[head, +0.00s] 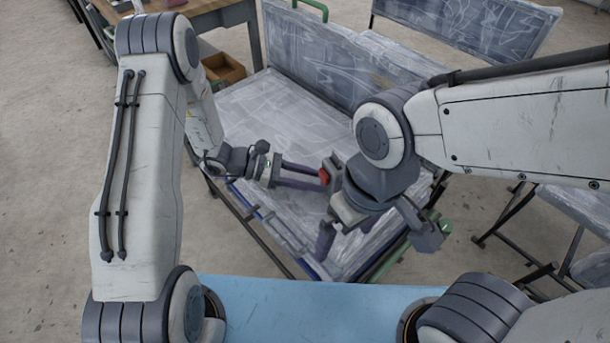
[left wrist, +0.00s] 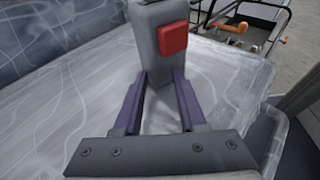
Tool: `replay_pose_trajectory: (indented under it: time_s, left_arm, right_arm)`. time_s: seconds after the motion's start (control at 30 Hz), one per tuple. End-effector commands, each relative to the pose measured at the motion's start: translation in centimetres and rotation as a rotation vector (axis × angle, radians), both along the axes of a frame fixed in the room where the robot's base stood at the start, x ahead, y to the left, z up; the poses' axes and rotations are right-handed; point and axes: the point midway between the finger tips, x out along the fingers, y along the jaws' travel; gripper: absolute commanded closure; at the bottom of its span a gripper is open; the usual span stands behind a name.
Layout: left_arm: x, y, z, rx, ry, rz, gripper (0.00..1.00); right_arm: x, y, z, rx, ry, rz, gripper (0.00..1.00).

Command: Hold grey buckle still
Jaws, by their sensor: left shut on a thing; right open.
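The grey buckle (left wrist: 152,62) with a red button (left wrist: 173,40) stands upright between the two purple fingers of my left gripper (left wrist: 158,84) in the left wrist view. The fingers press on its two sides near the lower end. In the head view the grey buckle (head: 334,164) shows only in part, with its red face towards my left gripper (head: 317,178); my right arm hides the rest. My right gripper (head: 344,236) is open and empty, below and in front of the buckle, with its fingers pointing down.
The cart's pale, streaked bed (head: 270,110) lies under both grippers, with a raised panel (head: 325,58) at its back. A wooden table (head: 215,18) and a cardboard box (head: 222,70) stand at the back left. Another streaked cart (head: 580,205) is at the right.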

Motion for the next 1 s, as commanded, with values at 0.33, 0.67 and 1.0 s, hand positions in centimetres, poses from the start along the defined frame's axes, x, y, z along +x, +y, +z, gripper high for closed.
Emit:
replay_pose_trajectory:
  time_s: [0.33, 0.67, 1.0]
  left_arm:
    - [-0.01, 0.01, 0.01, 0.000, 0.000, 0.000, 1.00]
    - [0.00, 0.01, 0.01, 0.000, 0.000, 0.000, 1.00]
    - [0.00, 0.01, 0.01, 0.000, 0.000, 0.000, 1.00]
  right_arm:
    - [0.00, 0.00, 0.00, 0.000, 0.000, 0.000, 0.00]
    - [0.00, 0.00, 0.00, 0.000, 0.000, 0.000, 0.00]
    - [0.00, 0.00, 0.00, 0.000, 0.000, 0.000, 0.00]
